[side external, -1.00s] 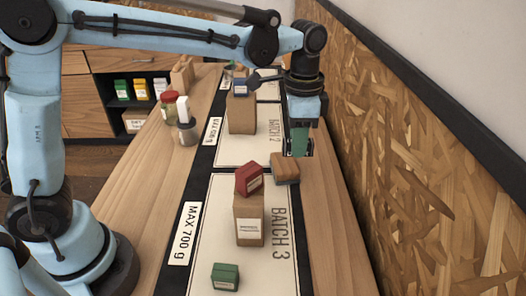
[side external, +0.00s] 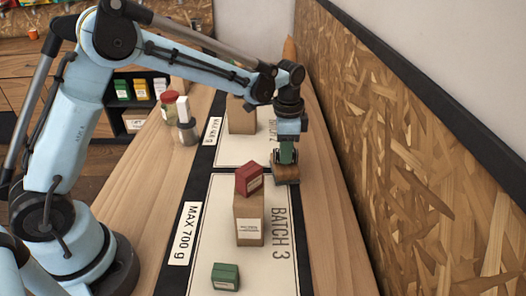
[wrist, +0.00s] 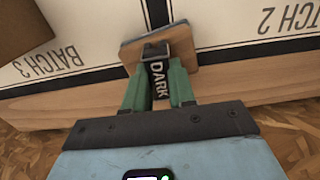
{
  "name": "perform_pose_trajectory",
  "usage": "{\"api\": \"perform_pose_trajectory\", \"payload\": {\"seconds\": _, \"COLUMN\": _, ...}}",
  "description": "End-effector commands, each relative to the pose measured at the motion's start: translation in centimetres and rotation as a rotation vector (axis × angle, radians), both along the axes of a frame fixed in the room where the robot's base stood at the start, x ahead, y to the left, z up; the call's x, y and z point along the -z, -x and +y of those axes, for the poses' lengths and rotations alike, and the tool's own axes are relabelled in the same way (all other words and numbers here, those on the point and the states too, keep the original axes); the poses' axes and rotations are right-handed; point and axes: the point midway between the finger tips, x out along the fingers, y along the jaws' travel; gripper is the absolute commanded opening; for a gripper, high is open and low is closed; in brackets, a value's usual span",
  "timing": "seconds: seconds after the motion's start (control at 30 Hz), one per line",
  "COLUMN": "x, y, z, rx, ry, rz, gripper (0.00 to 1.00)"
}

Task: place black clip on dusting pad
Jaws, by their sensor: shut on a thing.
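The black clip (wrist: 158,72), with a "DARK" label, is held between the green fingers of my gripper (wrist: 157,88) in the wrist view. The dusting pad (wrist: 183,54) is a wooden block with a grey edge and lies right below the clip. In the side view my gripper (side external: 286,158) is directly over the pad (side external: 286,173), on the right edge of the lane. The clip overlaps the pad in the wrist view; I cannot tell whether they touch. In the side view the fingers hide the clip.
A brown bag (side external: 249,220) with a red block (side external: 249,180) on top stands left of the pad, on the Batch 3 card. A green block (side external: 226,276) lies in front. Another bag (side external: 241,117) stands behind. The chipboard wall (side external: 400,150) bounds the right side.

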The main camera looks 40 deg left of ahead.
Motion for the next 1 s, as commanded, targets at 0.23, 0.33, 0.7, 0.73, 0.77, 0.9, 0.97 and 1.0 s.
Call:
{"api": "perform_pose_trajectory", "payload": {"seconds": 0.23, "x": 0.0, "y": 0.0, "z": 0.0, "rx": 0.000, "ry": 0.000, "rz": 0.000, "gripper": 0.00}}
{"api": "perform_pose_trajectory", "payload": {"seconds": 0.33, "x": 0.3, "y": 0.0, "z": 0.0, "rx": 0.000, "ry": 0.000, "rz": 0.000, "gripper": 0.00}}
{"api": "perform_pose_trajectory", "payload": {"seconds": 0.7, "x": 0.3, "y": 0.0, "z": 0.0, "rx": 0.000, "ry": 0.000, "rz": 0.000, "gripper": 0.50}}
{"api": "perform_pose_trajectory", "payload": {"seconds": 0.73, "x": 0.3, "y": 0.0, "z": 0.0, "rx": 0.000, "ry": 0.000, "rz": 0.000, "gripper": 0.50}}
{"api": "perform_pose_trajectory", "payload": {"seconds": 0.77, "x": 0.2, "y": 0.0, "z": 0.0, "rx": 0.000, "ry": 0.000, "rz": 0.000, "gripper": 0.50}}
{"api": "perform_pose_trajectory", "payload": {"seconds": 0.9, "x": -0.4, "y": 0.0, "z": 0.0, "rx": 0.000, "ry": 0.000, "rz": 0.000, "gripper": 0.50}}
{"api": "perform_pose_trajectory", "payload": {"seconds": 0.97, "x": -1.1, "y": 0.0, "z": 0.0, "rx": 0.000, "ry": 0.000, "rz": 0.000, "gripper": 0.50}}
{"api": "perform_pose_trajectory", "payload": {"seconds": 1.0, "x": -1.7, "y": 0.0, "z": 0.0, "rx": 0.000, "ry": 0.000, "rz": 0.000, "gripper": 0.50}}
